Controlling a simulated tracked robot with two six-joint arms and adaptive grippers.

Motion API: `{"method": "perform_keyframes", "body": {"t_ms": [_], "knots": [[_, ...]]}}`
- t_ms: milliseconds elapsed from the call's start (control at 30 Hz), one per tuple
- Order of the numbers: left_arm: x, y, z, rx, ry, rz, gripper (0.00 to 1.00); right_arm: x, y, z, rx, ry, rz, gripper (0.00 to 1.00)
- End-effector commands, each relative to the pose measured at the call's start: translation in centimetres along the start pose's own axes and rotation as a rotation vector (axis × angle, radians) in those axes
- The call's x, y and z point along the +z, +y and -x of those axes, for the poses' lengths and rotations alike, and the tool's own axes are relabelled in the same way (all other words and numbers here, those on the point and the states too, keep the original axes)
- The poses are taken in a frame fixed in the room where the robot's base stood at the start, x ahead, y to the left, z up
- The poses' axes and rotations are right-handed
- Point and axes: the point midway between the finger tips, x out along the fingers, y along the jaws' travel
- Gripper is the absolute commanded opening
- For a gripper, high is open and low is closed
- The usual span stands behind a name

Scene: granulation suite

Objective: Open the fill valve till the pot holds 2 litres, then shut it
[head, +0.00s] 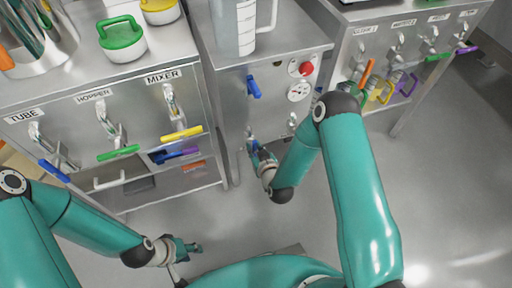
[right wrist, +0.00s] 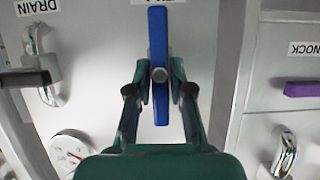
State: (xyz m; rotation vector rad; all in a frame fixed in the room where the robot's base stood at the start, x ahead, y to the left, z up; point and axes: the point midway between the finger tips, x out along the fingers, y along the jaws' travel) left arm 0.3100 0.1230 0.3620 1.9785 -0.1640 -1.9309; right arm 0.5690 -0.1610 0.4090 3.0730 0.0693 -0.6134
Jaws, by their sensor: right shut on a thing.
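The pot, a clear graduated jug with a side handle (head: 235,28), stands on the middle cabinet in the head view. Its liquid level is not clear to me. The lever stands upright in that picture. The label above it is cut off, so I cannot read its name. My left gripper (head: 192,247) is low over the floor, away from the cabinets; its opening is unclear.
A DRAIN valve with a black handle (right wrist: 25,78) and a gauge (right wrist: 70,150) are near the held lever. Another blue handle (head: 254,87) and a red button (head: 306,68) are higher on the panel. Cabinets with coloured handles stand either side.

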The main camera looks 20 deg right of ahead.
Motion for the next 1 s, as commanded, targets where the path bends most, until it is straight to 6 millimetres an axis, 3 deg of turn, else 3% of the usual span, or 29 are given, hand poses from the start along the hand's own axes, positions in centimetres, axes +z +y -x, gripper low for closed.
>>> {"method": "perform_keyframes", "body": {"t_ms": [467,1000], "knots": [[0.0,-0.5,-1.3,0.000,0.000,-0.001,0.40,0.2,0.4,-0.2,-0.042,0.003,-0.141,0.00],[0.0,-1.9,-5.3,0.000,0.000,-0.001,0.40,0.6,0.9,-0.3,-0.226,0.007,-0.588,0.00]]}}
